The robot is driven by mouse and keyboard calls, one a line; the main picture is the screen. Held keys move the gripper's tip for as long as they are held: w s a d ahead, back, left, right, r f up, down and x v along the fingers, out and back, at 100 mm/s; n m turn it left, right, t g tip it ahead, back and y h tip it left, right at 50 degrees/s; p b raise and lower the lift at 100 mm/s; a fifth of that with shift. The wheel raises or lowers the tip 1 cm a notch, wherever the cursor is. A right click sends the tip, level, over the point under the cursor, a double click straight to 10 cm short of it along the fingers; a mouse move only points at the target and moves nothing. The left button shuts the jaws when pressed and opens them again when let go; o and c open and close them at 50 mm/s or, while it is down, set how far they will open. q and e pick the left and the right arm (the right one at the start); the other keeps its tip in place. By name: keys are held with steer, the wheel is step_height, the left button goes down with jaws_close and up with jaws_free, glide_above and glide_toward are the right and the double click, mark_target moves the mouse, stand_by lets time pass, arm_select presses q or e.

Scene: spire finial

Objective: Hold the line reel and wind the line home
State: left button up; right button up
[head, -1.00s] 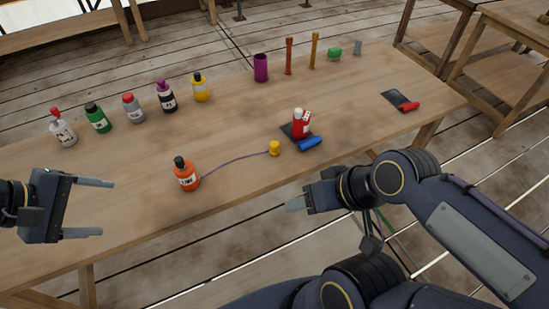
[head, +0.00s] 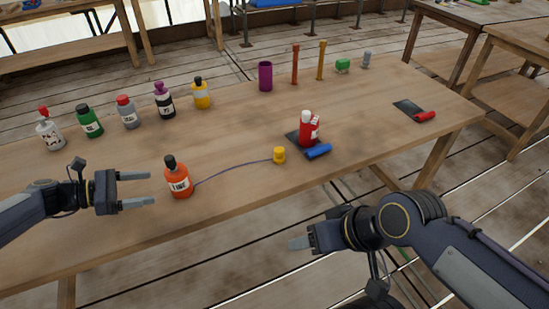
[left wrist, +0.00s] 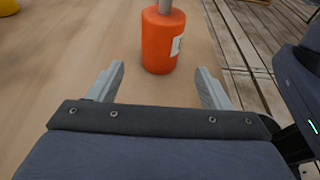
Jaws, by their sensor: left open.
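The orange line reel (head: 179,181), a bottle-shaped thing with a dark top and a "LINE" label, stands upright near the table's front edge. A thin purple-grey line (head: 232,171) runs from it along the table to a small yellow piece (head: 279,155). My left gripper (head: 151,189) is open and empty, just left of the reel, fingers pointing at it. In the left wrist view the reel (left wrist: 160,45) stands just beyond and between the two fingertips (left wrist: 160,78), not gripped. My right gripper (head: 300,243) hangs in front of the table edge; its jaw opening is unclear.
A red bottle (head: 308,130) stands by a dark mat with a blue cylinder (head: 318,151). Several bottles (head: 128,112) line the back left. A purple cup (head: 265,76) and upright sticks stand behind. A red-handled tool (head: 425,116) lies right. The table (head: 230,215) is clear around the reel.

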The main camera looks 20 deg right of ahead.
mark_target(170, 185)
arm_select(q)
steer(key=b+x, duration=0.2)
steer(key=x, duration=0.3)
steer(key=shift+d+f, duration=0.1)
steer(key=shift+f, duration=0.05)
steer(key=shift+x, duration=1.75)
steer(key=shift+c, duration=0.4)
steer(key=c, duration=0.6)
steer(key=shift+c, duration=0.2)
